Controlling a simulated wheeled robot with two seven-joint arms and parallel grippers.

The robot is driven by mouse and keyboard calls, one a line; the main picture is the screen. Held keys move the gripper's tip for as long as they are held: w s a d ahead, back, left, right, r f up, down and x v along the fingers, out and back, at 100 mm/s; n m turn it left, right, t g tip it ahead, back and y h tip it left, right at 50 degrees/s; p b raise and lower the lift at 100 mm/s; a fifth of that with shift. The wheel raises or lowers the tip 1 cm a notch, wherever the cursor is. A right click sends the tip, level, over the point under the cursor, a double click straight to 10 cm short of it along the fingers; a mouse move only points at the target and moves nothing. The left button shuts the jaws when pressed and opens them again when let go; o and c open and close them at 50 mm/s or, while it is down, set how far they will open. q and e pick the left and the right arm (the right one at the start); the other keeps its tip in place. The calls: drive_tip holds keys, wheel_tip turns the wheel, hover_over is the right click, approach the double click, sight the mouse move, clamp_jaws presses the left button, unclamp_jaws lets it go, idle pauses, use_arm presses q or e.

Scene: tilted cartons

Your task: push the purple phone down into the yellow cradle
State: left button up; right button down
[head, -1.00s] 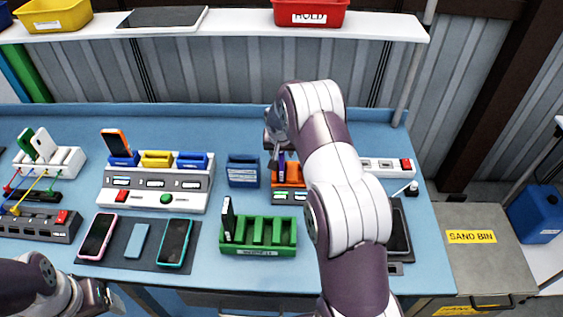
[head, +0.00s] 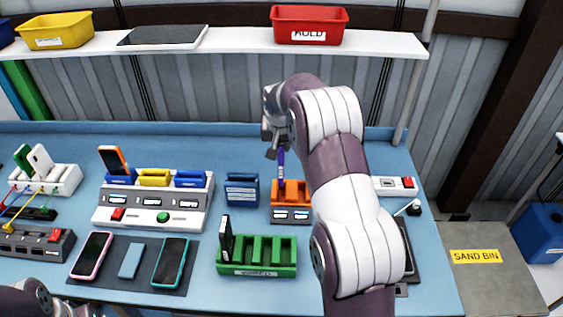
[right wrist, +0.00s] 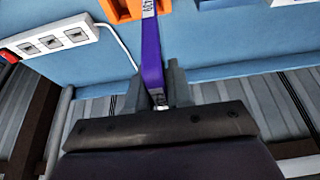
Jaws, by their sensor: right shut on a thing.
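The purple phone (head: 281,165) stands upright, edge-on, over the orange cradle (head: 291,191); I cannot tell whether its lower end is clear of the slot. My right gripper (head: 275,146) is shut on the phone's upper end. In the right wrist view the purple phone (right wrist: 152,58) runs from between the fingers (right wrist: 158,88) toward the orange cradle (right wrist: 120,10). The yellow cradle (head: 154,177) is empty, between two blue cradles on a white dock (head: 150,207), to the left. Only part of my left arm shows at the lower left; its gripper is out of view.
An orange phone (head: 112,160) leans in the left blue cradle. A blue holder (head: 242,189) stands between the dock and the orange cradle. A green rack (head: 257,269) with a dark phone is in front. Phones lie on a dark mat (head: 128,283). A power strip (right wrist: 50,40) is nearby.

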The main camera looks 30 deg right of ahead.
drive_tip(key=shift+w+d+r, duration=0.1)
drive_tip(key=shift+r, duration=0.2)
drive_tip(key=shift+r+p, duration=0.6)
drive_tip(key=shift+r, duration=0.15)
wheel_tip(320, 180, up, 3)
drive_tip(key=shift+r+p, duration=0.1)
drive_tip(key=shift+p, duration=1.15)
